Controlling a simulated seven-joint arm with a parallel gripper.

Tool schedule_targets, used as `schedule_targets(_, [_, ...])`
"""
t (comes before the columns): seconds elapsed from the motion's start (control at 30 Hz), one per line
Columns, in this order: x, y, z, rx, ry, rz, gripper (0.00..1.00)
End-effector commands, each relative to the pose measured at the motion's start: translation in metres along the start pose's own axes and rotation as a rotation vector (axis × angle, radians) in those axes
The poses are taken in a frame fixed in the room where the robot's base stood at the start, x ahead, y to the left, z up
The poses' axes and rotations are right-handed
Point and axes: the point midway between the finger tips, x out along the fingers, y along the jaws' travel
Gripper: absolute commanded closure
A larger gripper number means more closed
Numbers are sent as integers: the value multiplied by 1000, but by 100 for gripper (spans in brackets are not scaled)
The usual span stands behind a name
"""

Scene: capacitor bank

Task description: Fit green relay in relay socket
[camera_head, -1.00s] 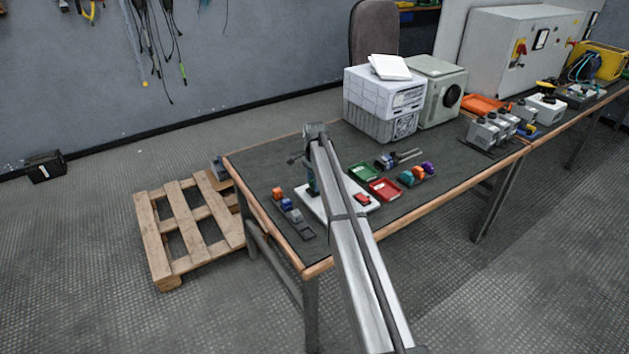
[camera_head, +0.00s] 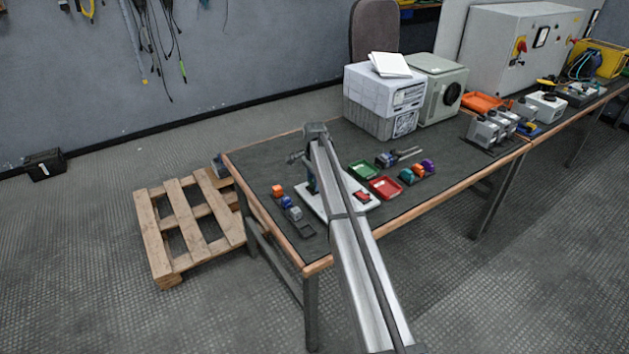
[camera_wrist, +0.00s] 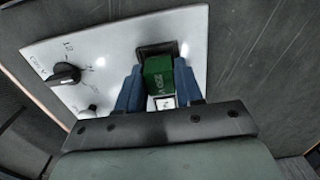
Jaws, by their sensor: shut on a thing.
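The green relay (camera_wrist: 158,78) is between the blue fingers of my gripper (camera_wrist: 160,92) in the wrist view. The relay socket (camera_wrist: 158,49) is a dark rectangular frame on a white panel (camera_wrist: 115,45), just beyond the relay. The relay's far end overlaps the socket in this view; I cannot tell whether it is inside or only above it. In the head view my gripper (camera_head: 311,186) is at the white panel (camera_head: 315,205), mostly hidden by my arm, and the relay is not visible there.
The panel carries a black knob (camera_wrist: 64,74). A green tray (camera_head: 363,171) and a red tray (camera_head: 385,188) lie to the right. Bigger boxes (camera_head: 385,97) stand behind.

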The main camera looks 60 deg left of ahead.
Motion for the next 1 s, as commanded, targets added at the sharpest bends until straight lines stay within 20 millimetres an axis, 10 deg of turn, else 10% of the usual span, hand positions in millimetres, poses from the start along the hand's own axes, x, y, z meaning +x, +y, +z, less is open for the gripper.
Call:
schedule_targets(0.93, [4,0,0,0,0,0,94])
schedule_targets(0.97, [4,0,0,0,0,0,63])
schedule_targets(1.0, [4,0,0,0,0,0,59])
